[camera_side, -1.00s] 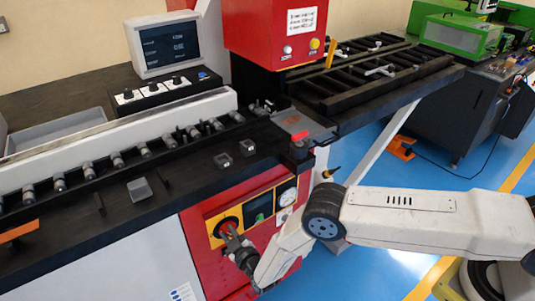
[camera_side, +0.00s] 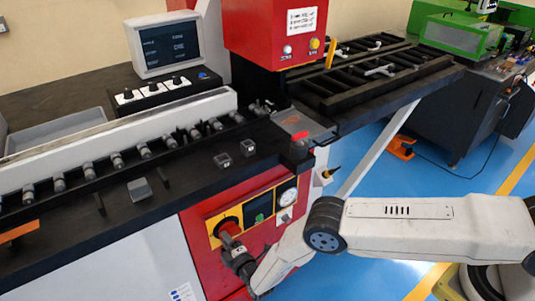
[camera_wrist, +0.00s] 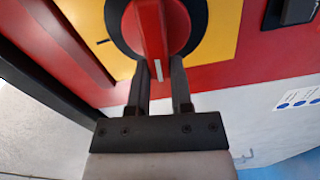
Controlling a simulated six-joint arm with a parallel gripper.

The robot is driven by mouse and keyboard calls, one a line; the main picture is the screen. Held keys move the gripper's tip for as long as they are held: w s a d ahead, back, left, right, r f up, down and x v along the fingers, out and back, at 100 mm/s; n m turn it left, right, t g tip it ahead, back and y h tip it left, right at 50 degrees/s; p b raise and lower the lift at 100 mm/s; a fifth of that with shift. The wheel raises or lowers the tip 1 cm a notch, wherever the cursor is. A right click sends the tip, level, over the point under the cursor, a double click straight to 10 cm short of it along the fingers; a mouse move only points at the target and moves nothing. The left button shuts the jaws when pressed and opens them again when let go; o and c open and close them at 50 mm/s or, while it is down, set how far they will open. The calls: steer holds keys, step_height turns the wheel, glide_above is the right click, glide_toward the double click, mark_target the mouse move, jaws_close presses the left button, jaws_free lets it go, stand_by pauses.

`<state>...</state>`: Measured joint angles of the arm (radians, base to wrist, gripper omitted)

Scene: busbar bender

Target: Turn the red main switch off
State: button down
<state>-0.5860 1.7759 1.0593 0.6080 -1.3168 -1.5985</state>
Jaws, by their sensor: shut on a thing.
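The red main switch (camera_side: 229,226) is on the yellow plate on the machine's red front, with a black round collar behind its handle. In the wrist view the red handle (camera_wrist: 152,28) stands near vertical, with a white mark on its lower end. My gripper (camera_side: 233,240) reaches it from below and in front. In the wrist view my gripper (camera_wrist: 160,76) has one finger on each side of the handle's lower end, shut on it. A short black line (camera_wrist: 103,42) shows on the yellow plate left of the collar.

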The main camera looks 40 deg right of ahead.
steer(key=shift+f+n, duration=0.25)
steer(key=shift+n, duration=0.55)
steer(key=c, duration=0.5)
jaws_free()
steer(key=shift+s, duration=0.2)
steer(key=shift+s, duration=3.75)
